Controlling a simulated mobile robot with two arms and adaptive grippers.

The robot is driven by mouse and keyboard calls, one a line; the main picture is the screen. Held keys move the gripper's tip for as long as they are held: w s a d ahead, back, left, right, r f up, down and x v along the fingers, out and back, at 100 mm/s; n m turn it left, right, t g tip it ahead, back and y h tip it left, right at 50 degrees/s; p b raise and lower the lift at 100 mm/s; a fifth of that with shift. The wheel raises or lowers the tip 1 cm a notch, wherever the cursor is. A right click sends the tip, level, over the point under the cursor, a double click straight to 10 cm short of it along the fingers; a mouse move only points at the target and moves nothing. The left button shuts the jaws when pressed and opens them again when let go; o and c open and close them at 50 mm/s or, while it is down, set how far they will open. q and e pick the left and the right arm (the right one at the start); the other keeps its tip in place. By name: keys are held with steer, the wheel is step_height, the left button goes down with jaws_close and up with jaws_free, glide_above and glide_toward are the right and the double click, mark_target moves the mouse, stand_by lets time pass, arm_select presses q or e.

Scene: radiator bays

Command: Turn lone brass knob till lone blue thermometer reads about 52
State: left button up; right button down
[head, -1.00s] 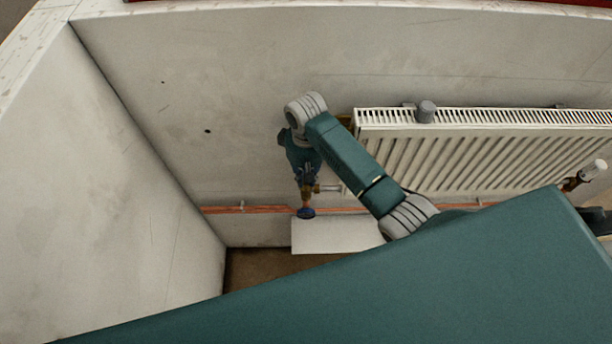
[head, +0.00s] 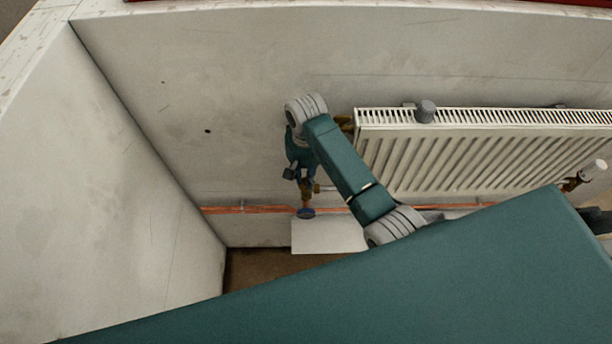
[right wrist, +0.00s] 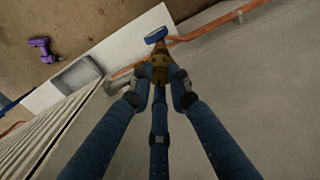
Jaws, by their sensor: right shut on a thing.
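The brass knob (right wrist: 160,73) is at the pipe by the radiator's left end. My right gripper (right wrist: 158,92) is shut on it, with its blue fingers around it in the right wrist view. In the head view my right gripper (head: 302,174) reaches down to the brass fitting (head: 309,187) and partly hides it. The blue thermometer (head: 306,213) sits just below, on the copper pipe. It also shows past the knob in the right wrist view (right wrist: 156,35). Its face is turned away, so I cannot read it. My left gripper is not in view.
A white radiator (head: 480,150) stands right of the gripper, with a grey cap (head: 426,111) on top and a white-headed valve (head: 594,169) at its right end. A copper pipe (head: 260,209) runs along the wall. A grey tray (right wrist: 77,75) and purple drill (right wrist: 42,48) lie below.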

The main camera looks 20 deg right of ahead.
mark_target(306, 180)
steer(key=shift+w+r, duration=0.15)
steer(key=c, duration=1.6)
jaws_free()
steer(key=shift+c, duration=0.2)
step_height(306, 180, up, 7)
steer(key=shift+r, duration=0.2)
